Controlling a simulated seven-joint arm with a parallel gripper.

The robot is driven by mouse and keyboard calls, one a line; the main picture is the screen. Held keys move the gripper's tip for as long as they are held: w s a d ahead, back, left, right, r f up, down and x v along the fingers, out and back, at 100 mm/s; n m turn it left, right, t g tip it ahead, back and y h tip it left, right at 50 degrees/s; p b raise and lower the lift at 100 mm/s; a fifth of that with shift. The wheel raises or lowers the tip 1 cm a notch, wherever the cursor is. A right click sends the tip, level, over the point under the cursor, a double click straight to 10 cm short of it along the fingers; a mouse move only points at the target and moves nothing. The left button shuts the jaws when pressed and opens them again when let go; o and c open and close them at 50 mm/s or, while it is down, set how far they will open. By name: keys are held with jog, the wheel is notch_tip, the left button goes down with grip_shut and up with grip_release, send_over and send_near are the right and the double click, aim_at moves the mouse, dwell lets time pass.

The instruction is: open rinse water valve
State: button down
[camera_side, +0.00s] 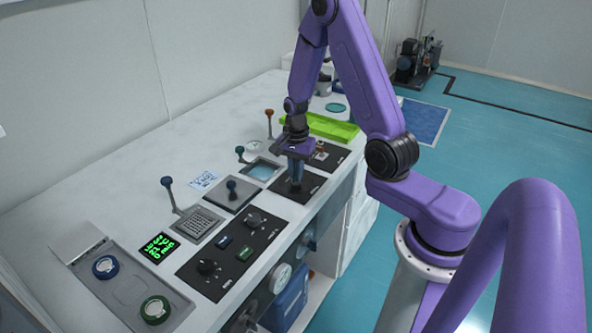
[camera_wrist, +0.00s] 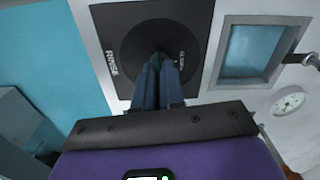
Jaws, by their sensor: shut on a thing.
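The rinse water valve is a dark round knob on a black square plate marked RINSE (camera_wrist: 112,30), seen at the top of the wrist view. The same black plate (camera_side: 310,183) shows in the side view near the front edge of the bench. My gripper (camera_side: 297,180) points down over the plate, and its blue fingers (camera_wrist: 158,65) are shut on the valve's handle at the centre of the plate. The fingers hide most of the handle, so its angle cannot be told.
A water-filled square basin (camera_side: 262,170) lies just behind the plate. A grey plate with a dark knob (camera_side: 232,188) and a black control panel (camera_side: 232,250) lie to the left. A green tray (camera_side: 325,127) and another black panel lie beyond. Levers stand along the back.

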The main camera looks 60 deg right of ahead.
jog(key=shift+m, duration=0.7)
jog(key=c, duration=1.2)
grip_release()
jog(key=shift+c, duration=0.2)
jog(key=shift+r, duration=0.15)
notch_tip(320, 180, up, 17)
jog(key=shift+a, duration=0.1)
